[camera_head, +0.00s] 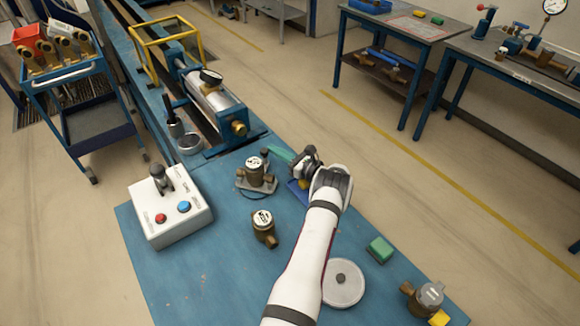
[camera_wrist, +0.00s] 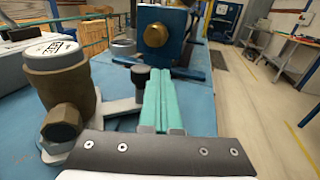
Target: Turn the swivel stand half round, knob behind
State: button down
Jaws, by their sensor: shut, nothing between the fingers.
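The swivel stand (camera_head: 242,185) is a grey plate on the blue bench, carrying an upright brass meter (camera_head: 256,176) with a white dial. In the wrist view the stand (camera_wrist: 122,106) shows at left under the meter (camera_wrist: 62,85), and its dark knob (camera_wrist: 140,76) rises at the far end. The knob shows in the head view (camera_head: 265,152) at the meter's upper right. My gripper (camera_wrist: 158,85) has its teal fingers shut together and empty, just right of the knob. I cannot tell whether they touch it. In the head view my gripper (camera_head: 277,152) is right of the stand.
A loose brass meter (camera_head: 264,228) stands in front of the stand. A control box (camera_head: 170,212) is at left, and the test rig (camera_head: 215,105) behind. A round grey disc (camera_head: 343,290), a green block (camera_head: 380,249) and another meter (camera_head: 425,298) lie at right.

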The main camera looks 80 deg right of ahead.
jog(key=shift+w+d+f+n+t+y, duration=0.1)
jog(key=shift+w+d+n+t+y, duration=0.15)
jog(key=shift+w+n+t+y, duration=0.6)
jog(key=shift+w+d+g+y, duration=0.15)
jog(key=shift+w+y, duration=0.1)
jog(key=shift+w, duration=0.25)
jog(key=shift+w+d+g+y, duration=0.1)
jog(key=shift+w+y, duration=0.1)
jog(key=shift+w, duration=0.5)
dwell(0.8)
